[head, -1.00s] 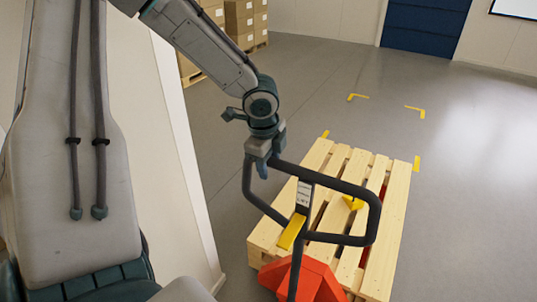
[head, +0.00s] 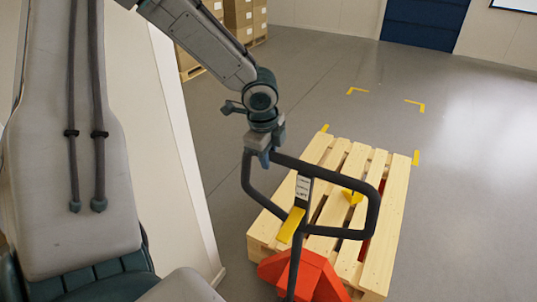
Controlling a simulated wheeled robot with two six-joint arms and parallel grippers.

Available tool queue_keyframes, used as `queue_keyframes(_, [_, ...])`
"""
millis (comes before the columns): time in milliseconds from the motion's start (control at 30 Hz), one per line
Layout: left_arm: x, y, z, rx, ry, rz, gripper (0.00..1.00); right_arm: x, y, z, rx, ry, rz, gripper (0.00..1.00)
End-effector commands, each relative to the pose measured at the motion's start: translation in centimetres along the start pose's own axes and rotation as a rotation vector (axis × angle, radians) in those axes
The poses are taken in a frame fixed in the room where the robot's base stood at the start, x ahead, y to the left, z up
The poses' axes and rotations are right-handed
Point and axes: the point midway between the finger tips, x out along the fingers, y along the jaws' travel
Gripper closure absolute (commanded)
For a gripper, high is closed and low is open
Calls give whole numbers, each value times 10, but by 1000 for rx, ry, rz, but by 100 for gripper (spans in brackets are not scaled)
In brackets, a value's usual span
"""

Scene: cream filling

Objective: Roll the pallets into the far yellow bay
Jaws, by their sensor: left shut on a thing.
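A wooden pallet (head: 398,205) sits on the red pallet jack (head: 303,275), whose forks show red between the slats. The jack's dark looped handle (head: 372,215) rises in front of the pallet. My left gripper (head: 263,155) is shut on the upper left corner of this handle. Yellow corner marks on the floor show beyond the pallet, one at the far left (head: 356,90) and one at the far right (head: 416,105). My right gripper is out of view.
A white wall or partition (head: 190,150) stands close on the left. Stacked cardboard boxes (head: 240,18) stand on pallets at the back left. A dark blue door (head: 425,25) is in the back wall. The grey floor ahead and to the right is clear.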

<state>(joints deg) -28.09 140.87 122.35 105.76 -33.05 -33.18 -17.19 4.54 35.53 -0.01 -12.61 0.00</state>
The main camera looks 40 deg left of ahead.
Motion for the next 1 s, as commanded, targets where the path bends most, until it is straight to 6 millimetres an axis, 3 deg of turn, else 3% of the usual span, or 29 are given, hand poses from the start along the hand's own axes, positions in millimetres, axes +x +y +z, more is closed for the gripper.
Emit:
queue_keyframes(800, [-1,-1,0,0,0,-2,100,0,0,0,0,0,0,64])
queue_keyframes(833, [-1,-1,0,0,0,-2,79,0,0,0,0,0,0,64])
queue_keyframes(933, [-1,-1,0,0,0,-2,98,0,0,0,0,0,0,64])
queue_keyframes(1000, [-1,-1,0,0,0,-3,100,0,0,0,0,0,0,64])
